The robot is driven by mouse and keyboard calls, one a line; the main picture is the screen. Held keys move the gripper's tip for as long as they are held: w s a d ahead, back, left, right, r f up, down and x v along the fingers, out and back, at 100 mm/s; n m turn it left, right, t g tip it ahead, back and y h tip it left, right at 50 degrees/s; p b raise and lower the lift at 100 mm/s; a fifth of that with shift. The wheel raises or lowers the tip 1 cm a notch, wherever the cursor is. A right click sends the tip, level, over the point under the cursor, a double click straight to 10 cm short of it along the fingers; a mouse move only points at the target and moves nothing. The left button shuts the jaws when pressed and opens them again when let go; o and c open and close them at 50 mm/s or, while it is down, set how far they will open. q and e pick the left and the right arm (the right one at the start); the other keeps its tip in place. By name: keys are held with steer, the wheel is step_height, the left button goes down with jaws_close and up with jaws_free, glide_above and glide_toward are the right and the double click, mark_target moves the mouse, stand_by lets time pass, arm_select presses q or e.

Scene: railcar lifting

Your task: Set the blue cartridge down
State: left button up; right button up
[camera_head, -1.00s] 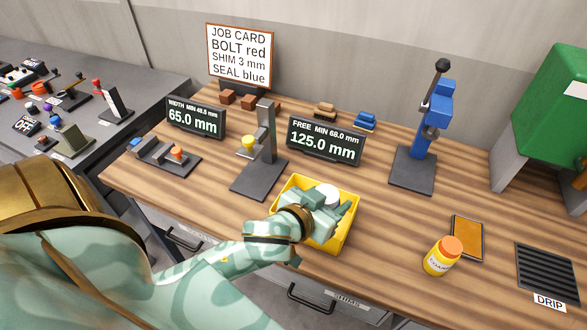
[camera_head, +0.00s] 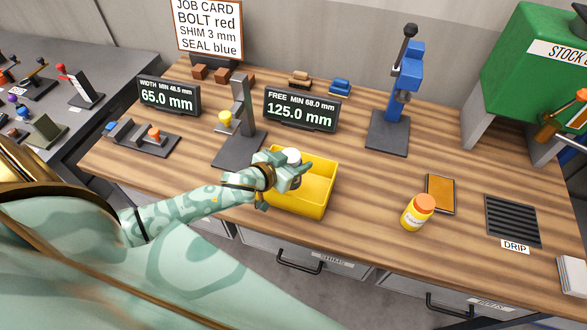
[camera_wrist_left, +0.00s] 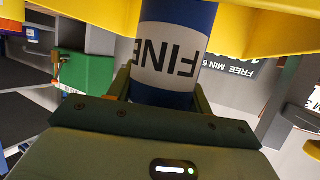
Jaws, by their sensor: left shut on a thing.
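My left gripper (camera_head: 294,174) is at the left part of the yellow bin (camera_head: 312,205). It is shut on the blue cartridge (camera_wrist_left: 175,48), which carries a white label reading FINE. In the left wrist view the cartridge stands between the two fingers, with yellow bin walls (camera_wrist_left: 95,14) on both sides of it. In the head view a white round end (camera_head: 292,155) shows above the gripper; the hand hides the rest. I cannot tell whether the cartridge touches the bin. My right gripper is not in view.
A dark stand with a yellow knob (camera_head: 240,125) is behind the bin. A yellow jar with an orange lid (camera_head: 418,212) and an orange pad (camera_head: 440,193) are to the right. A blue press (camera_head: 402,95) stands at the back. The wood between bin and jar is clear.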

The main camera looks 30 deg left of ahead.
arm_select(q)
steer(key=shift+w+a+f, duration=0.45)
steer(key=shift+w+f, duration=0.1)
steer(key=shift+f, duration=0.25)
steer(key=shift+w+a+f+b, duration=0.15)
steer(key=shift+f+b, duration=0.6)
steer(key=shift+f, duration=1)
steer(key=o, duration=1.1)
steer(key=shift+f, duration=0.15)
steer(key=shift+r, duration=0.2)
steer(key=p+v, duration=0.1)
steer(key=v, duration=1.1)
